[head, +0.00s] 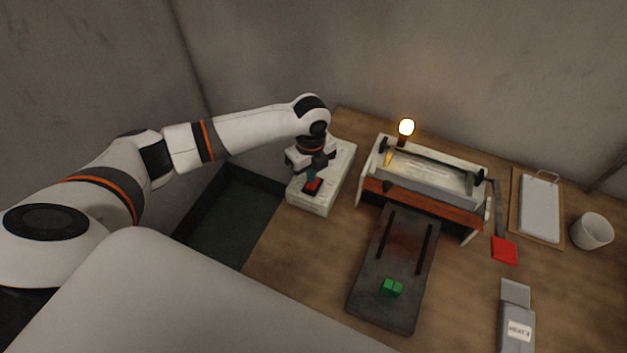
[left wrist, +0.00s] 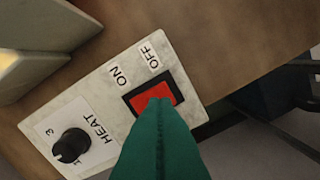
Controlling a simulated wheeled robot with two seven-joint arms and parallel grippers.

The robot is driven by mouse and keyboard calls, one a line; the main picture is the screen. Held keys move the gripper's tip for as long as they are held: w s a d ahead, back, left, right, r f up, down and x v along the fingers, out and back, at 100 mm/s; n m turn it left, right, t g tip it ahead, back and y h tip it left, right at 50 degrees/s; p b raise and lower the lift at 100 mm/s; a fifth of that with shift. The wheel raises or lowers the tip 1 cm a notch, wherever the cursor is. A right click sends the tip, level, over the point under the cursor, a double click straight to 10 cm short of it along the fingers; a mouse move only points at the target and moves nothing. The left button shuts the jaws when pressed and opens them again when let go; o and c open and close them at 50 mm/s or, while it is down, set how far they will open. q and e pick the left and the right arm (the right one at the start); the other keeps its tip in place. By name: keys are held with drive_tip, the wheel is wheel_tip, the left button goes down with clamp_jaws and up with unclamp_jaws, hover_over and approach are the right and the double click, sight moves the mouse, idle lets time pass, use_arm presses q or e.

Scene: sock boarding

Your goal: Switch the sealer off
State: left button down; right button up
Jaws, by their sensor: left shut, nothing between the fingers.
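The sealer's control box (head: 321,196) stands at the left of the table in the head view. My right gripper does not show.
A black HEAT knob (left wrist: 71,145) is on the same panel. A red pad (head: 504,250), a tray (head: 540,207) and a white cup (head: 591,231) are at the right.

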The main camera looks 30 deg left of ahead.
sight(311, 185)
use_arm(q)
drive_tip(key=shift+s+f+b, duration=0.1)
drive_tip(key=shift+f+b, duration=0.55)
drive_tip(key=shift+f, duration=0.75)
idle(1.1)
drive_tip(key=shift+r, duration=0.1)
drive_tip(key=shift+r+p, duration=0.95)
drive_tip(key=shift+p, duration=0.25)
wheel_tip(311, 185, up, 5)
drive_tip(key=p, duration=0.5)
